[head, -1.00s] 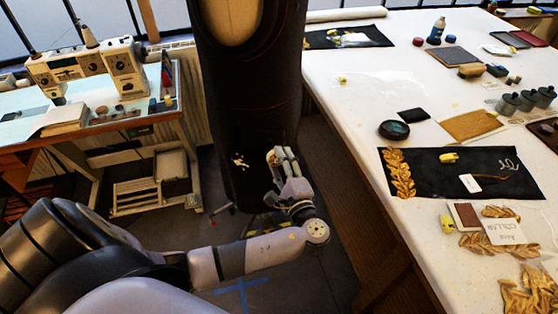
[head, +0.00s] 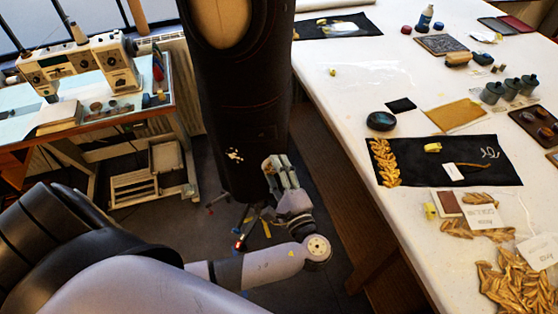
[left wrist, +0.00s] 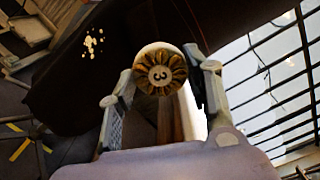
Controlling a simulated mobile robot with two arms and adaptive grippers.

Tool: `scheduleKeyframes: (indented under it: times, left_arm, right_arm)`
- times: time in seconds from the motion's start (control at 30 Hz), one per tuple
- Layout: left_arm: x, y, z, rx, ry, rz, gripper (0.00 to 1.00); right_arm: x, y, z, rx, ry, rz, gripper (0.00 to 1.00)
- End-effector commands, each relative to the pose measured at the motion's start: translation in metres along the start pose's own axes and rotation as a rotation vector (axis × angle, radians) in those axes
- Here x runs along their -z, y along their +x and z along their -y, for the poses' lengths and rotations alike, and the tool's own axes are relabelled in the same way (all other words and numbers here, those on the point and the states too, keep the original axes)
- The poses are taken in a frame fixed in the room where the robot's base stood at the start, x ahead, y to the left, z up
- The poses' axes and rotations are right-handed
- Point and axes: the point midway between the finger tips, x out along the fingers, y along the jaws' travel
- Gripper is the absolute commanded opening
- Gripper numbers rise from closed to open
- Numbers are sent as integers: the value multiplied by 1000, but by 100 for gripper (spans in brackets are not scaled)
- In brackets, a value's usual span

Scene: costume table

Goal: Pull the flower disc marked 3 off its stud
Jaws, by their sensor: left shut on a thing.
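The flower disc marked 3 (left wrist: 160,73) is a gold-brown petalled disc with a pale numbered centre. In the left wrist view it faces the camera between the two fingers of my left gripper (left wrist: 165,78), which is shut on it. In the head view my left gripper (head: 280,165) is beside the lower right edge of the dark dress form (head: 240,100); the disc is too small to make out clearly there. No stud is visible, and I cannot tell whether the disc touches one. My right gripper is not in view.
A white table (head: 350,100) with a black cloth (head: 480,165), gold leaf trims (head: 515,285) and several small items is on the right. A sewing machine (head: 75,65) stands on a table at the left. Pale specks (head: 235,155) are on the form. Floor shows below it.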

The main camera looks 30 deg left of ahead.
Motion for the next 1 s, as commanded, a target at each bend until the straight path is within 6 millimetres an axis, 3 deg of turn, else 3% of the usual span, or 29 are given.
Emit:
scheduleKeyframes:
  times: [1.0]
  left_arm:
    - [-93,-118,-36,-3,3,-1,1]
  right_arm:
    - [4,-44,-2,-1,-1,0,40]
